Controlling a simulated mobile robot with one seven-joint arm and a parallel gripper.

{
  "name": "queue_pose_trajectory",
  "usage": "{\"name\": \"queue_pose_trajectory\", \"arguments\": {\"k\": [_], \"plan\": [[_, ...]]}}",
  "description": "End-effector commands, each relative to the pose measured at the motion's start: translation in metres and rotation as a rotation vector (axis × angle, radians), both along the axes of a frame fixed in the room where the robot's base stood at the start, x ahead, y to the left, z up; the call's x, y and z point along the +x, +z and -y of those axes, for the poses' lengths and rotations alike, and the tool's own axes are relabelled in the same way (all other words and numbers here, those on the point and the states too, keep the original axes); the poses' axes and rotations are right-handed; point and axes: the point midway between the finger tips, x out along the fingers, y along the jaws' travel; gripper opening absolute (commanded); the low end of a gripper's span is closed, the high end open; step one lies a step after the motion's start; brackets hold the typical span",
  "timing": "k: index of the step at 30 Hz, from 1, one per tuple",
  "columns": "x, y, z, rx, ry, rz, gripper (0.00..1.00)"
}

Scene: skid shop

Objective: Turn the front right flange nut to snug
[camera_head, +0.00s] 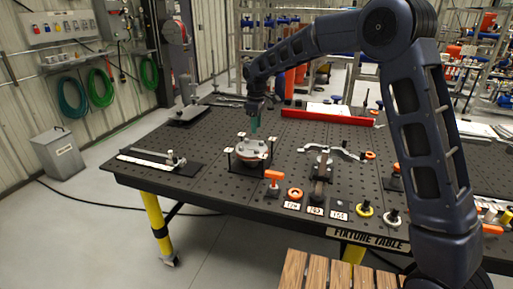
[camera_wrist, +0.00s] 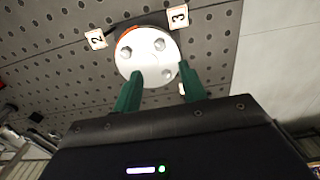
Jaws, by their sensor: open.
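The round metal flange (camera_head: 252,152) sits on a dark base on the fixture table, with nuts on its top face. In the wrist view the pale flange disc (camera_wrist: 150,60) shows three nuts, at its left (camera_wrist: 125,52), upper right (camera_wrist: 160,44) and lower right (camera_wrist: 167,73). I cannot tell which is the front right one; the left finger covers part of the disc's lower edge. My gripper (camera_head: 255,126) is above the flange, pointing down. In the wrist view my gripper (camera_wrist: 161,70) has its green fingers apart, with nothing held between them.
Number tags 2 (camera_wrist: 96,39) and 3 (camera_wrist: 178,16) stand beside the flange. An orange-handled tool (camera_head: 273,178) and an orange ring (camera_head: 295,194) lie in front on the perforated fixture table (camera_head: 215,180). A red beam (camera_head: 325,117) lies behind. A clamp bar (camera_head: 145,161) is at left.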

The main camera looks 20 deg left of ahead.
Motion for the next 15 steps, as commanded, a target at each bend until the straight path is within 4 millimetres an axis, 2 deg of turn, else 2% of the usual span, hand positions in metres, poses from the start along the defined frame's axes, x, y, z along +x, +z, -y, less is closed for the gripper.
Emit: {"name": "queue_pose_trajectory", "arguments": {"k": [5, 15], "plan": [[0.0, -0.017, 0.0, -0.002, 0.001, -0.002, 0.42], [-0.001, -0.074, 0.0, -0.002, -0.001, -0.002, 0.42]]}}
